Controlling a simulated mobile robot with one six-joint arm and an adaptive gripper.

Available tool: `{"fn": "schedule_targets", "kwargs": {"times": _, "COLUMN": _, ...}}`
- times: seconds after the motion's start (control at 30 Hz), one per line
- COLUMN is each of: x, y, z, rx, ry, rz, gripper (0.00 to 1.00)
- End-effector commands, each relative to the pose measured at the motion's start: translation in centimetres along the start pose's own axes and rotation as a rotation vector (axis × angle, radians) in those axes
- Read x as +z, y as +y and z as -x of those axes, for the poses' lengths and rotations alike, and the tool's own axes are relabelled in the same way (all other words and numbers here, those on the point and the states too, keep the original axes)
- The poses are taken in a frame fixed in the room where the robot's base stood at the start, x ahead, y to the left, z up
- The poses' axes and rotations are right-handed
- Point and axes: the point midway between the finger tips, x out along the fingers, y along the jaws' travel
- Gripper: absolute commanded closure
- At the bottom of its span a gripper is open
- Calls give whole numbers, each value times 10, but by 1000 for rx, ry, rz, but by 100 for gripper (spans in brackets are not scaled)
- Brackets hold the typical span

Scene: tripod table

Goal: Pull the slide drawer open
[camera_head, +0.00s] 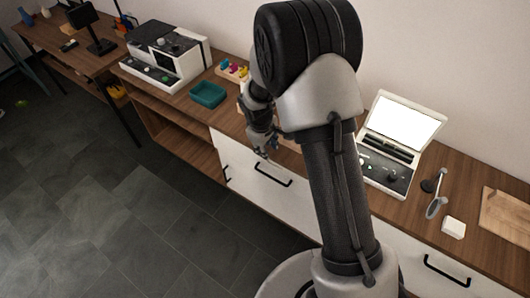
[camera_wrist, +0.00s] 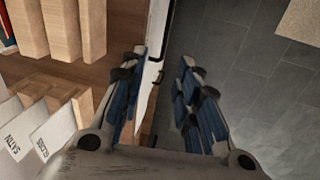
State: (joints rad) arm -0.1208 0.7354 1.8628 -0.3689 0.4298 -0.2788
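A white drawer front (camera_head: 240,160) is set under the wooden counter, with a black bar handle (camera_head: 273,175) on it. My gripper (camera_head: 263,150) hangs just above and in front of this handle, near the counter's front edge. In the wrist view my gripper (camera_wrist: 163,60) has its two blue-padded fingers spread apart, with nothing seen held between them. I cannot tell whether a finger touches the front. The drawer looks closed.
Another white front with a black handle (camera_head: 446,270) is at the lower right. On the counter are a teal tray (camera_head: 208,94), a white machine (camera_head: 165,55), an open white case (camera_head: 392,140) and a white block (camera_head: 453,228). The grey tiled floor (camera_head: 100,215) in front is clear.

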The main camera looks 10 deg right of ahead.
Motion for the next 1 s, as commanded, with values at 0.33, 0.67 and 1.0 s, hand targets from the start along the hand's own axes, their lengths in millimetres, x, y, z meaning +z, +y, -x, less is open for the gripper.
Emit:
{"fn": "schedule_targets", "kwargs": {"times": 0.33, "x": -5, "y": -12, "z": -58, "rx": -16, "ry": -15, "rz": 71, "gripper": 70}}
{"fn": "schedule_targets", "kwargs": {"times": 0.67, "x": -3, "y": -14, "z": -125, "rx": -17, "ry": -16, "rz": 68, "gripper": 70}}
{"fn": "schedule_targets", "kwargs": {"times": 1.0, "x": -2, "y": -15, "z": -194, "rx": -16, "ry": -15, "rz": 68, "gripper": 70}}
